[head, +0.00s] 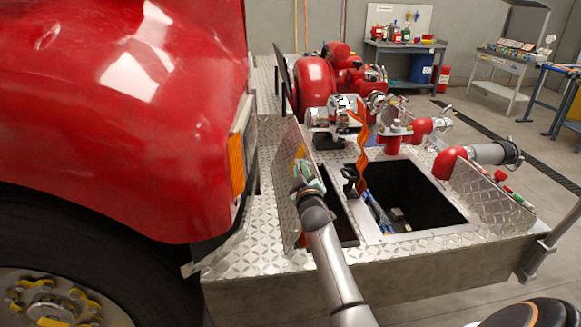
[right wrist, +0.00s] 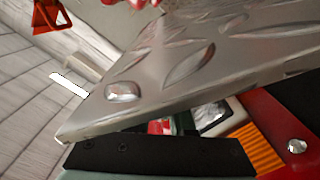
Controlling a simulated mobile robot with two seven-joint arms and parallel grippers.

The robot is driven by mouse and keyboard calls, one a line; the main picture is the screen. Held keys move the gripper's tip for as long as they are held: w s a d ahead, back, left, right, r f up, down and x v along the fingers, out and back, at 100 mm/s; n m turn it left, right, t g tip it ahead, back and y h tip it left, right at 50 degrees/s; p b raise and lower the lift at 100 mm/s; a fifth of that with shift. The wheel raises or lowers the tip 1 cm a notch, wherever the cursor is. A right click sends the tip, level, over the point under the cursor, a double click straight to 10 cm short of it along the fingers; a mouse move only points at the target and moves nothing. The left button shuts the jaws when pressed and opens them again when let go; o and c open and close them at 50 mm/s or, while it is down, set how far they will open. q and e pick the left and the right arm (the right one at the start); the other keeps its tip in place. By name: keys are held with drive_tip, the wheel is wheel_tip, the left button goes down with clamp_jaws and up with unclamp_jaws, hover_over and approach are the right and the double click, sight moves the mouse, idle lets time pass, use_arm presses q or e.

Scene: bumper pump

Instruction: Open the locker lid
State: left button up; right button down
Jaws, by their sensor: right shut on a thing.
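The locker lid (head: 289,172) is a diamond-plate panel standing steeply raised at the left side of a narrow dark locker opening (head: 341,213) in the bumper deck. My right gripper (head: 308,181) reaches in from the lower right and is shut on the lid near its edge. In the right wrist view the lid (right wrist: 190,75) fills the upper middle as a tilted plate with a bolt head, and a dark finger pad (right wrist: 160,156) lies along its lower edge. The other finger's contact is hidden. My left gripper is not in view.
A larger square open well (head: 408,196) with hoses lies right of the narrow opening. Red pump fittings (head: 315,85) stand behind. The red truck body (head: 120,110) and its orange marker light (head: 237,160) are close left of the lid.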

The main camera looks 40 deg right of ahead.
drive_tip(key=shift+f, duration=0.5)
drive_tip(key=c, duration=1)
unclamp_jaws()
drive_tip(key=shift+o, duration=0.7)
drive_tip(key=shift+r, duration=0.2)
drive_tip(key=v, duration=1.2)
drive_tip(key=shift+s+a, duration=0.15)
drive_tip(key=shift+a, duration=0.05)
drive_tip(key=shift+s+a, duration=0.1)
